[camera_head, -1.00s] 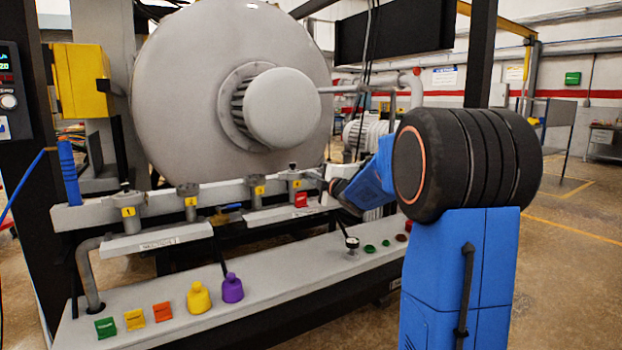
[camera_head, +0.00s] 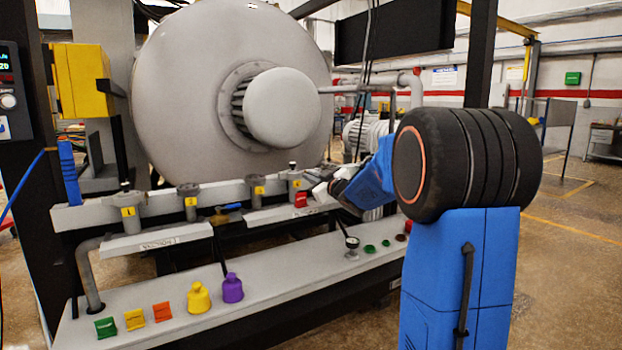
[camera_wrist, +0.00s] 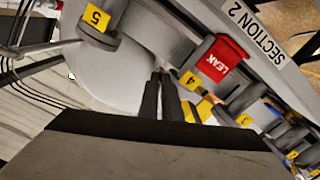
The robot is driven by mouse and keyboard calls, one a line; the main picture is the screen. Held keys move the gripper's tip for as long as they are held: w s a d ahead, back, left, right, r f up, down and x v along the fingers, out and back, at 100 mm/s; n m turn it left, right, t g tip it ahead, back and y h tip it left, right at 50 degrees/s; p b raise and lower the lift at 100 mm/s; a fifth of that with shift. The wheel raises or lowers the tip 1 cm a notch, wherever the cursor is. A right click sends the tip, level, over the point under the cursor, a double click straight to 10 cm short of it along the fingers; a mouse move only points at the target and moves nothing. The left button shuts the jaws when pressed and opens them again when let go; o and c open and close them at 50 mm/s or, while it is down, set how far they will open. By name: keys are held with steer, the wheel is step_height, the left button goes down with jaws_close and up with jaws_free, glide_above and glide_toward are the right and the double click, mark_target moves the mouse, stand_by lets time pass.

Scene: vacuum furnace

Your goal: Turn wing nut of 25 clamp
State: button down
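My gripper (camera_wrist: 160,78) shows two dark fingers close together in the wrist view, apparently shut with nothing visible between them. The tips point towards the pipe rail between the port tagged 5 (camera_wrist: 97,18) and the port tagged 4 (camera_wrist: 192,78). In the head view my gripper (camera_head: 322,190) is small, just right of the port tagged 4 (camera_head: 296,184). No clamp marked 25 and no wing nut can be made out in either view. Whether the fingertips touch anything cannot be told.
A red LEAK tag (camera_wrist: 222,60) and the SECTION 2 rail (camera_wrist: 262,45) lie close beside the fingers. The large grey furnace door (camera_head: 185,90) stands behind the rail. A lower shelf (camera_head: 270,290) holds a yellow knob (camera_head: 199,298), a purple knob (camera_head: 232,288) and coloured tags.

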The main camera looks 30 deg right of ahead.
steer(key=m, duration=0.5)
stand_by(0.5)
steer(key=c, duration=1.9)
jaws_free()
steer(key=shift+c, duration=0.2)
